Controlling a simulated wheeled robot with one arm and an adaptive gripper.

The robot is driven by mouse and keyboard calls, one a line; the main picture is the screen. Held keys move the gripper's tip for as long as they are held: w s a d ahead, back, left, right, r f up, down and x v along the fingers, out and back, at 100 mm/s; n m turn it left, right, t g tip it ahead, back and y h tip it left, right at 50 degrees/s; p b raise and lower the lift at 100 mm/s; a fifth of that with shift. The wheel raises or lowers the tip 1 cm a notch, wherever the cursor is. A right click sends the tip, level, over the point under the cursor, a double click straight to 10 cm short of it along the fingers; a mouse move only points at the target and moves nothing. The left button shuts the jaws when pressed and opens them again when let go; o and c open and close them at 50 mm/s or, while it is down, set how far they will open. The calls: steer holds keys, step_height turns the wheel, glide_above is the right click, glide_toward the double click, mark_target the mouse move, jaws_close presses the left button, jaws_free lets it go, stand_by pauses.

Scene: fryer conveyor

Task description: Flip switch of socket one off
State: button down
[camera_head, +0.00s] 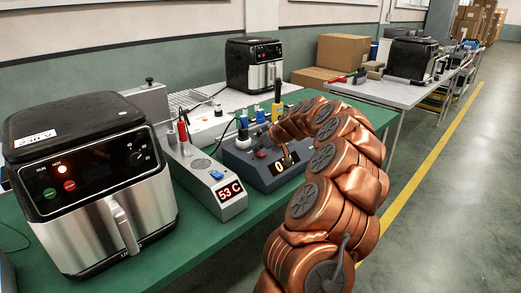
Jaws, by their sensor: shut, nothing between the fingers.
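A dark grey socket box (283,183) stands on the green table in the middle of the head view. Its front display reads 0. A small red switch (261,154) shows on its top, left of my gripper. Plugs with blue and yellow tops stand at the back of the box. My copper arm curves in from the right. My gripper (288,160) is shut and empty, small and partly hidden, over the box's top just above the display. I cannot tell whether it touches the box, nor which way the switch is set. No label naming socket one is readable.
A fryer (95,190) with a lit red lamp stands at the left. A grey thermometer unit (207,181) reading 53 C stands between it and the box. A second fryer (254,65) and cardboard boxes (342,52) are behind. The floor at the right is clear.

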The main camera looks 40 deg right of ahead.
mark_target(257, 153)
steer(key=shift+r, duration=0.2)
steer(key=r, duration=0.4)
steer(key=shift+w+r, duration=0.1)
steer(key=shift+w, duration=0.1)
steer(key=w+r+b+v, duration=0.1)
steer(key=v, duration=0.8)
steer(key=shift+s+r, duration=0.2)
steer(key=shift+r, duration=0.05)
steer(key=s+a+r+n+g+y+p, duration=0.1)
steer(key=s+a+g+y+p, duration=0.15)
steer(key=a, duration=1.35)
steer(key=s+a+r+n+g+y+p, duration=0.1)
steer(key=s+a+g+p, duration=0.25)
steer(key=a, duration=1.25)
steer(key=s+a+f+g+h+p, duration=0.25)
steer(key=s+a, duration=0.65)
steer(key=s, duration=0.5)
steer(key=s+f+m+g+h+p, duration=0.1)
steer(key=s+f+m+g+p, duration=0.1)
steer(key=s, duration=1.3)
step_height(257, 153, down, 3)
steer(key=shift+s+d+r+g, duration=0.1)
steer(key=shift+s+d+g, duration=0.05)
steer(key=shift+s+g, duration=0.25)
